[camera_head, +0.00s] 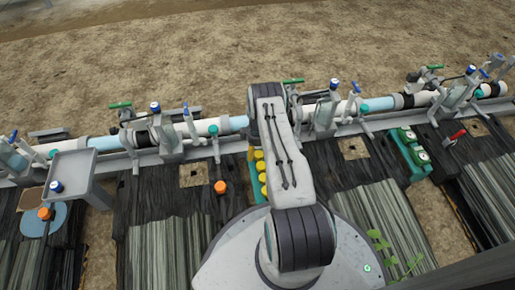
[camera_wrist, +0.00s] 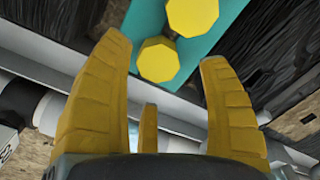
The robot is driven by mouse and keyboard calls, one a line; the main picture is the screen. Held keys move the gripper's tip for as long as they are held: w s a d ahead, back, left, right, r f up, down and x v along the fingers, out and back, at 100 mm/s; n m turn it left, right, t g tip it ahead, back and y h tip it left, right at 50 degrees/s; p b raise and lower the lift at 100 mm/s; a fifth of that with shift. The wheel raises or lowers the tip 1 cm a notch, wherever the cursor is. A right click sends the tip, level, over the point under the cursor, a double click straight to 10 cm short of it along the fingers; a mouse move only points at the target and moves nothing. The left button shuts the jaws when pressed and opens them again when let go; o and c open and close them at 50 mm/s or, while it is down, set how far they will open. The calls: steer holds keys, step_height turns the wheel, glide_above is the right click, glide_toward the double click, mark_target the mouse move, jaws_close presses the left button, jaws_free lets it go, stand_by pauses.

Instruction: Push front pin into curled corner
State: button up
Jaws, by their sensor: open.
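My gripper (camera_wrist: 170,65) shows in the wrist view with its yellow fingers spread apart and nothing between them. Beyond the fingertips is a teal holder (camera_wrist: 233,25) with yellow round caps (camera_wrist: 158,60). In the head view my arm hides the gripper, and yellow caps (camera_head: 262,178) show beside the arm. An orange-capped piece (camera_head: 220,187), perhaps a pin, stands on the black sheeting (camera_head: 200,205). Another orange cap (camera_head: 45,213) is on a blue disc at the left. I cannot tell which is the front pin, and no curled corner is clear.
A pipe run (camera_head: 225,124) with several valves crosses behind the sheeting. A grey stand (camera_head: 75,165) is at the left. A teal tray with green-topped items (camera_head: 410,150) and a red-handled tool (camera_head: 457,135) are at the right. Bare soil lies behind the pipe.

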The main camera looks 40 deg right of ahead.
mark_target(257, 153)
steer(key=shift+f+b, duration=0.5)
steer(key=shift+f, duration=0.9)
steer(key=shift+c, duration=0.3)
steer(key=c, duration=1.1)
steer(key=shift+r, duration=0.1)
steer(key=shift+r+p, duration=1.85)
steer(key=shift+r, duration=1.25)
steer(key=shift+c, duration=0.4)
